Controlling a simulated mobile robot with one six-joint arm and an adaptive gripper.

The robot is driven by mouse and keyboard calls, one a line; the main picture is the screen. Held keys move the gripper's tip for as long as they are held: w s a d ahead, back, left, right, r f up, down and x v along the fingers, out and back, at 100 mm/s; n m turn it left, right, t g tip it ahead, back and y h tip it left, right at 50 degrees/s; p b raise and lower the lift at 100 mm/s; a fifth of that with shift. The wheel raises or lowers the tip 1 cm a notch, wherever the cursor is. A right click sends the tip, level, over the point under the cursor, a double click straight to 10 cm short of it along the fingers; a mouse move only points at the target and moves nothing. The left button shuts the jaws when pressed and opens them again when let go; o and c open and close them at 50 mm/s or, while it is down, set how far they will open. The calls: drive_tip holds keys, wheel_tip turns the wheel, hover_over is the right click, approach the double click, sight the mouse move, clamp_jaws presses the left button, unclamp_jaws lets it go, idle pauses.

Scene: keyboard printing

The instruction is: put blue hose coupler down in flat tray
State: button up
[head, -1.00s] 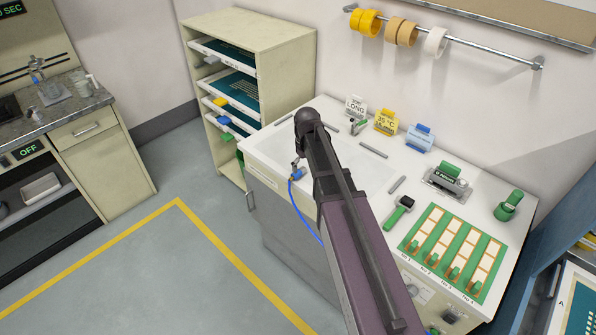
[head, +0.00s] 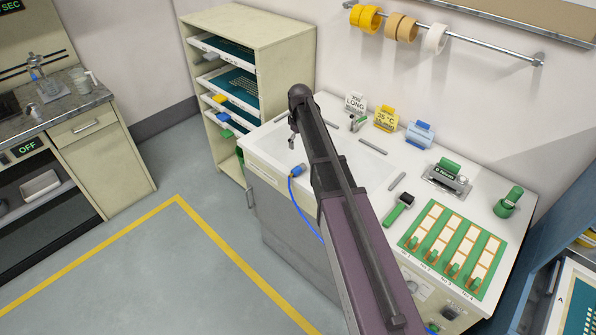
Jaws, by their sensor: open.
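The blue hose coupler (head: 296,170) rests at the front left of the white flat tray (head: 372,148), near its front rim. Its blue hose (head: 301,208) hangs over the counter's front edge. My gripper (head: 291,140) is open and empty, above and apart from the coupler, beside my arm's end. My arm hides the middle of the tray.
A green-handled tool (head: 400,211) and a green board with several slots (head: 452,250) lie to the right on the counter. Small signs (head: 385,119) stand along the back. A shelf rack (head: 250,50) stands at the left.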

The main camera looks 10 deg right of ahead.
sight(299, 167)
drive_tip(key=shift+a+f+b, duration=0.1)
drive_tip(key=shift+f+b, duration=4.1)
drive_tip(key=shift+f, duration=0.1)
drive_tip(key=shift+f, duration=0.1)
drive_tip(key=shift+w+f+b, duration=0.2)
drive_tip(key=shift+f+b, duration=2.3)
drive_tip(key=shift+b, duration=0.1)
drive_tip(key=c, duration=0.8)
